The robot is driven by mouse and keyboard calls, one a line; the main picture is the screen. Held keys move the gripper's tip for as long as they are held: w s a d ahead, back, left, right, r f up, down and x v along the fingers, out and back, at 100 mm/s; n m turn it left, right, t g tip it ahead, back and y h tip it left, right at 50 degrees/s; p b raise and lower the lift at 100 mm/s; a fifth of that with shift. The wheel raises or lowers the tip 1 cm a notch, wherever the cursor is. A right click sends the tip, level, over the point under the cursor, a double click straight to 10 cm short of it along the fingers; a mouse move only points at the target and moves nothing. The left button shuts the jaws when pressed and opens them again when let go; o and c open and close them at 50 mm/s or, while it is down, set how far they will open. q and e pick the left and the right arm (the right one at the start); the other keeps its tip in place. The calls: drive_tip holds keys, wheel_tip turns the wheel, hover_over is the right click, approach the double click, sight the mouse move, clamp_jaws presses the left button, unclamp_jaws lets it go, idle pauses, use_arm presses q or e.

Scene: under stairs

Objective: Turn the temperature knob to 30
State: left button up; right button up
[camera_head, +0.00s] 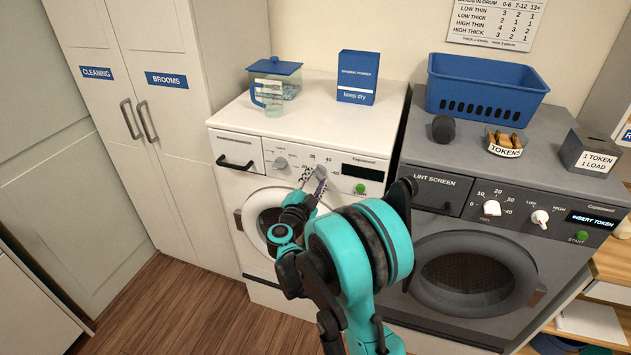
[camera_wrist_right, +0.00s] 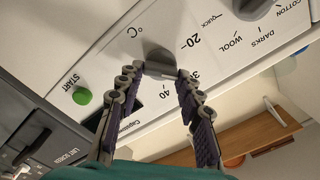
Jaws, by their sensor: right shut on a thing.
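The temperature knob (camera_head: 321,172) is a grey dial on the white washer's (camera_head: 220,120) front panel, with numbers around it. In the right wrist view the knob (camera_wrist_right: 158,60) has 20, 30 and 40 printed near it; its exact pointing is partly hidden by the fingers. My right gripper (camera_head: 313,181) reaches up to the panel and is shut on the knob. In the right wrist view the purple-padded fingers (camera_wrist_right: 162,72) sit on either side of it. My left gripper is not in view.
The program knob (camera_head: 281,163) sits left of the temperature knob, and the green START button (camera_head: 360,188) to its right. A grey dryer (camera_head: 440,250) with its own knobs stands at right. A blue-labelled box (camera_head: 357,80) and a jug (camera_head: 270,98) stand on the washer.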

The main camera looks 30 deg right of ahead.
drive_tip(key=shift+m, duration=0.9)
drive_tip(key=o, duration=1.2)
drive_tip(key=shift+c, duration=0.2)
drive_tip(key=v, duration=1.2)
